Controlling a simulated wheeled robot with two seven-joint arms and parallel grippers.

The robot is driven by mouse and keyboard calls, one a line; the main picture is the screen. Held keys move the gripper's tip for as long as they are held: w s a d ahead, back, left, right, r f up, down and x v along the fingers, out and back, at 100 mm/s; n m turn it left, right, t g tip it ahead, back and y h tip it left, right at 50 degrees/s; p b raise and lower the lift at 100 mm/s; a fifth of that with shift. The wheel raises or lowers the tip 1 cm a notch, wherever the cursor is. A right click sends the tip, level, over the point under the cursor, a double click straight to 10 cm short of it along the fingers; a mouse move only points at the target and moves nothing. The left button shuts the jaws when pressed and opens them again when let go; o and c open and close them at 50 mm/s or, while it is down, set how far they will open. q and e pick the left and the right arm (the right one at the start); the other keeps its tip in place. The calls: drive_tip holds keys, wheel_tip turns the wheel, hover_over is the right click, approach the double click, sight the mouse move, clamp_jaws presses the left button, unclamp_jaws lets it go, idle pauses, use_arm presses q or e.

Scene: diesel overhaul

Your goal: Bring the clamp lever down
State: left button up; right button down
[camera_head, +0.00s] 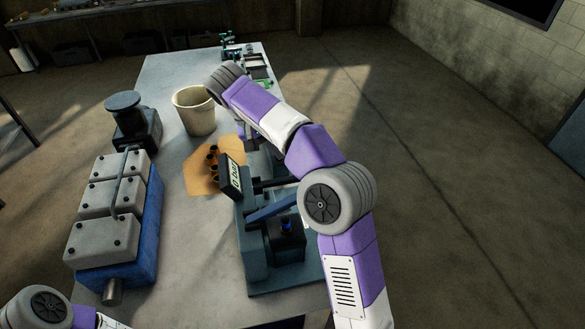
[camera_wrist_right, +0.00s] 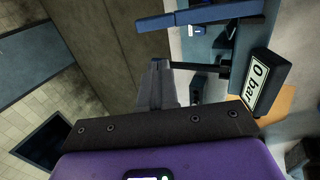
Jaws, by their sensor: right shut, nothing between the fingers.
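The test fixture (camera_head: 252,245) stands on the bench with a "0 bar" display (camera_head: 231,178), which also shows in the right wrist view (camera_wrist_right: 264,84). A blue bar (camera_head: 272,208) slants across the fixture and shows at the top of the wrist view (camera_wrist_right: 212,14). A dark bar (camera_head: 272,183) lies beside it, near the display; in the wrist view it (camera_wrist_right: 200,67) reaches toward my fingers. I cannot tell surely which bar is the clamp lever. My right gripper (camera_wrist_right: 158,68) is shut and empty beside the dark bar's end; contact is unclear. My left gripper is out of view.
A beige bucket (camera_head: 194,112), an orange patch (camera_head: 205,181) with small brown parts, and a blue engine block with grey covers (camera_head: 103,240) occupy the bench left of the fixture. A dark vise-like device (camera_head: 133,124) stands behind the block. My right arm hides part of the fixture.

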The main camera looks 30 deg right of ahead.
drive_tip(key=x, duration=0.4)
drive_tip(key=s+x, duration=0.1)
drive_tip(key=x, duration=0.3)
drive_tip(key=b+x, duration=0.1)
drive_tip(key=x, duration=0.3)
drive_tip(key=shift+s+d, duration=0.2)
drive_tip(key=shift+s, duration=0.25)
drive_tip(key=shift+w+d+f, duration=0.1)
drive_tip(key=shift+d+f, duration=0.15)
drive_tip(key=shift+f, duration=0.35)
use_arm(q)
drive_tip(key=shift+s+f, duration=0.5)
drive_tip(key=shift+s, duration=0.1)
